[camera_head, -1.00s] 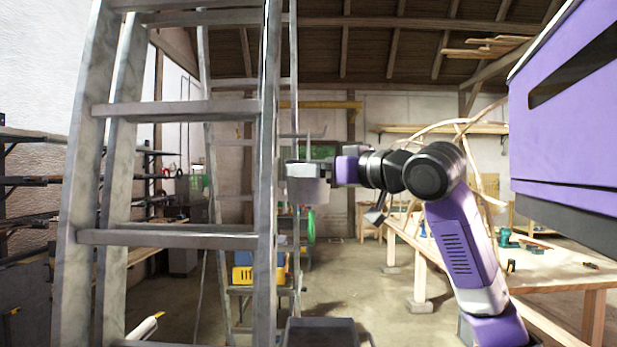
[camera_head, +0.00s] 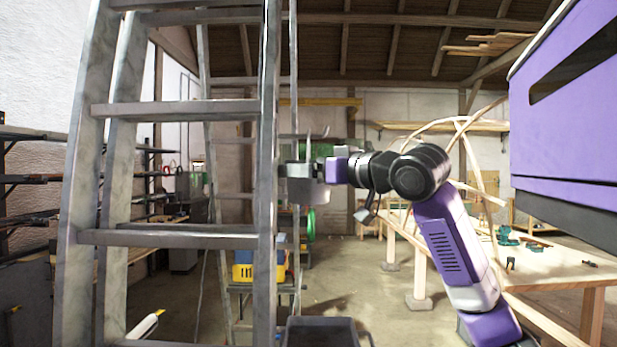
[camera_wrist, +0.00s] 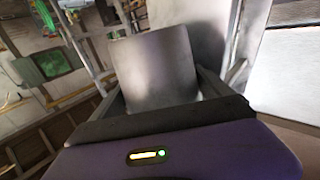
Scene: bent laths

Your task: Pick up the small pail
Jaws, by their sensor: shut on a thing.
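In the wrist view the pail (camera_wrist: 155,65) is a grey surface between the two dark fingers of my gripper (camera_wrist: 160,96). Its inside is hidden from both views.
A tall grey ladder (camera_head: 170,237) stands close at the left, its right rail beside the pail. A dark open box (camera_head: 320,332) is low in front. A wooden workbench (camera_head: 555,268) stands at the right. A yellow box (camera_head: 243,273) sits behind the ladder.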

